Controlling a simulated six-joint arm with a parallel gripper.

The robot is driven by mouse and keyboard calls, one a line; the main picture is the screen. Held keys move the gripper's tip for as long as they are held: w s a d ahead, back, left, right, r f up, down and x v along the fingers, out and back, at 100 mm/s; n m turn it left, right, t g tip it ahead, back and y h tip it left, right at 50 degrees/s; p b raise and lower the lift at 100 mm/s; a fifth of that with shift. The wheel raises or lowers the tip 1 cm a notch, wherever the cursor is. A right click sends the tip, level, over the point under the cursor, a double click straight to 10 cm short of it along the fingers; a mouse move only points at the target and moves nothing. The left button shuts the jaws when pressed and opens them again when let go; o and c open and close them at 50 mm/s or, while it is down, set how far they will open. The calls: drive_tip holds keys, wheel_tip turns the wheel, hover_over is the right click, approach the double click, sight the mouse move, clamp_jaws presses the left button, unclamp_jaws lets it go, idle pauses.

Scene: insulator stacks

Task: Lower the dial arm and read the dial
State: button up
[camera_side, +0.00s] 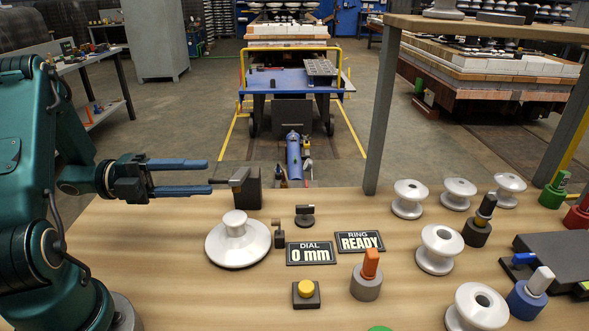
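My gripper (208,177) is at the left, above the table, with its two blue fingers apart and nothing seen between them. Its tips point right, close to the thin end of a dark arm (228,181), which looks like the dial arm. That arm sticks out roughly level from a dark block (248,190). I cannot tell whether a finger touches it. A white insulator (237,243) with a wide base and a knob on top stands below and in front of it. The dial sign (310,254) reads "DIAL 0 mm".
A second sign (359,242) reads "RING READY". A yellow button (305,290), a small dark post (279,236), a dark knob (305,215) and an orange-handled piece (367,277) stand nearby. Several white spools (439,250) fill the right side. The left front of the table is clear.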

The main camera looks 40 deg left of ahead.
drive_tip(key=shift+r, duration=0.95)
